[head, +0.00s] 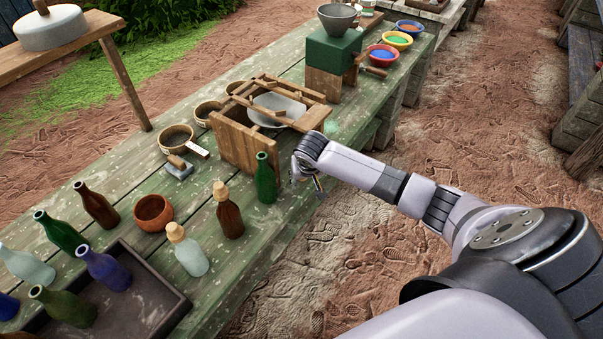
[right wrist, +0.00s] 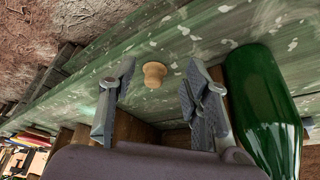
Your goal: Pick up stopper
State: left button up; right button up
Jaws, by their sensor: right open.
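A small tan wooden stopper (right wrist: 154,74) lies on the green plank table, seen in the right wrist view between my two right fingertips and apart from both. In the head view I cannot make it out near my arm. My right gripper (head: 308,181) is at the table's right edge, beside the open green bottle (head: 265,178). Its jaws (right wrist: 161,80) are open and empty. The green bottle also stands close to the right finger in the right wrist view (right wrist: 264,112). Similar stoppers sit in a brown bottle (head: 229,216) and a clear bottle (head: 189,254). My left gripper is not in view.
A wooden frame (head: 241,146) with a grey basin (head: 277,109) stands just behind my gripper. An orange bowl (head: 153,211), a brush (head: 178,167) and a dark tray (head: 160,284) with several bottles lie nearer. Open ground is right of the table.

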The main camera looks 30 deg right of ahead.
jog(key=shift+w+d, duration=0.15)
jog(key=shift+w, duration=0.2)
jog(key=shift+w+d+r, duration=0.1)
jog(key=shift+w+d, duration=0.1)
jog(key=shift+w, duration=0.1)
jog(key=shift+w+d, duration=0.25)
jog(key=shift+w, duration=0.25)
jog(key=shift+w+d, duration=0.2)
jog(key=shift+w, duration=0.3)
jog(key=shift+w+d+f, duration=0.2)
jog(key=shift+w+f, duration=0.45)
jog(key=shift+f, duration=0.25)
jog(key=shift+w+d+f, duration=0.15)
jog(key=shift+w+f, duration=0.05)
jog(key=shift+f, duration=0.35)
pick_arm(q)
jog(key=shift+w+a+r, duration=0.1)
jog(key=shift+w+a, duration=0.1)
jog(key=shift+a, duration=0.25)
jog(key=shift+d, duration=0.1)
pick_arm(e)
jog(key=shift+c, duration=0.6)
jog(key=c, duration=0.8)
